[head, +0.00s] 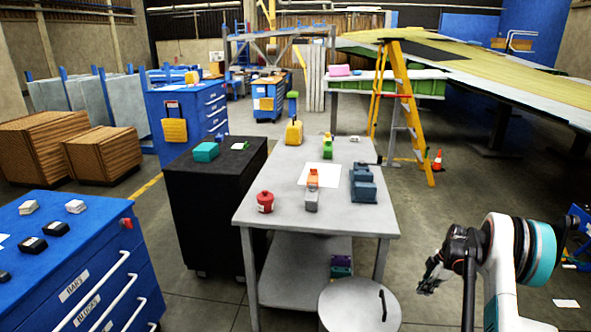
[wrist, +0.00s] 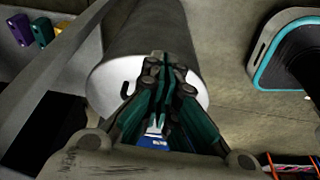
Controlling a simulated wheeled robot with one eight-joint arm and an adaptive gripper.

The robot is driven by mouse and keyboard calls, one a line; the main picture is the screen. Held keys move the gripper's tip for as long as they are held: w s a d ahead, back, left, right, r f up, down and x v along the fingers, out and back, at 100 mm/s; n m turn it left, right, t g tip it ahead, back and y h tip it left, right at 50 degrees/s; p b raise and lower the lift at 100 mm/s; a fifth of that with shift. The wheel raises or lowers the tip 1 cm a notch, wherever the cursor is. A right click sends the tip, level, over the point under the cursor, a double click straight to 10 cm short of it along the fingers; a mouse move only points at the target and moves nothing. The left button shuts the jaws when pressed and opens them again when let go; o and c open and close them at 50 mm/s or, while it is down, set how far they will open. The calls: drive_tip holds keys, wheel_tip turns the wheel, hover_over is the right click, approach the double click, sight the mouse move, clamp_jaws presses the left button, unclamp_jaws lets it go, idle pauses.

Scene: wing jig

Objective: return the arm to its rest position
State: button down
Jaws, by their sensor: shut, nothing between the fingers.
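My gripper (head: 432,277) is at the right of the head view, at the end of my white and teal arm. It hangs in free air to the right of the grey worktable and the round-lidded bin. In the wrist view my gripper (wrist: 166,72) has its dark green fingers close together, with nothing held between the tips. Behind the fingers the wrist view shows a grey cylinder with a pale round end, which looks like the bin (wrist: 140,40). I cannot tell the gap between the fingers and the bin.
The grey worktable (head: 255,213) bears a red canister (head: 265,201), a blue-grey block (head: 363,183) and other items. The round-lidded bin (head: 345,305) stands at its near end. A yellow ladder (head: 411,120) stands behind. Open floor (head: 450,205) lies right of the table.

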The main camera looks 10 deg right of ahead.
drive_tip(key=s+a+r+m+h, duration=0.1)
drive_tip(key=a+r, duration=0.5)
drive_tip(key=r, duration=0.3)
drive_tip(key=s+a+r+m+t, duration=0.1)
drive_tip(key=a+r+m, duration=0.1)
drive_tip(key=a+r, duration=0.5)
drive_tip(key=s+a+r+m+h, duration=0.1)
drive_tip(key=a+r, duration=0.3)
drive_tip(key=r, duration=0.6)
drive_tip(key=s+a+r+m+t, duration=0.2)
drive_tip(key=s+a+r+m, duration=0.1)
drive_tip(key=s+a+r, duration=0.8)
drive_tip(key=s+a+m+t, duration=0.1)
drive_tip(key=s+a+m, duration=0.2)
drive_tip(key=s, duration=0.7)
drive_tip(key=s+a+m+t, duration=0.2)
drive_tip(key=s+a+m, duration=0.2)
drive_tip(key=s, duration=0.6)
drive_tip(key=shift+a+m+h, duration=0.25)
drive_tip(key=shift+m+h, duration=0.15)
drive_tip(key=shift+d, duration=0.15)
